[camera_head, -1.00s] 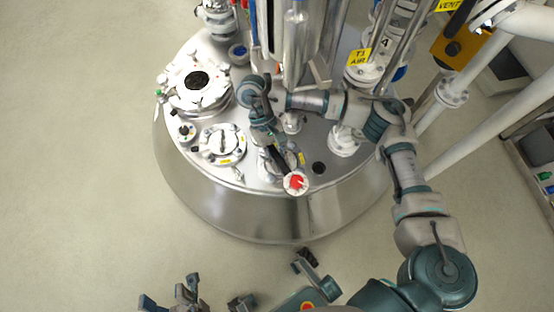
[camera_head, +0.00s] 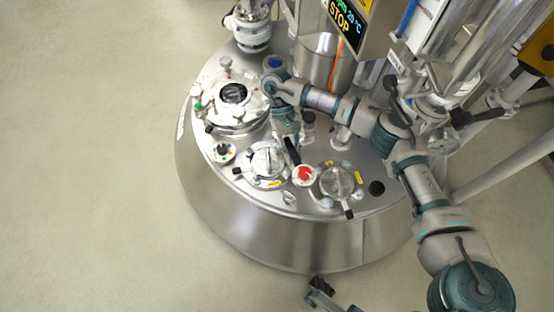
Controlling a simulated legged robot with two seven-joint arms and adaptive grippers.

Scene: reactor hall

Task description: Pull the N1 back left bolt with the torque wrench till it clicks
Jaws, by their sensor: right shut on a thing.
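My right gripper (camera_head: 287,127) is over the reactor lid (camera_head: 313,207), shut on the torque wrench (camera_head: 291,150). The wrench shows as a dark shaft with a round red-and-white end (camera_head: 305,175). That end appears between two flanged ports, the left one (camera_head: 268,160) and the right one (camera_head: 340,182). No N1 label is readable, so I cannot tell which port is N1. The back left bolt and any contact with the wrench are too small or hidden to tell.
A large white bolted hatch (camera_head: 232,95) stands left on the lid. A STOP display box (camera_head: 345,25), an agitator column (camera_head: 322,62) and pipes (camera_head: 470,60) crowd the back and right. The floor (camera_head: 90,150) left of the vessel is clear.

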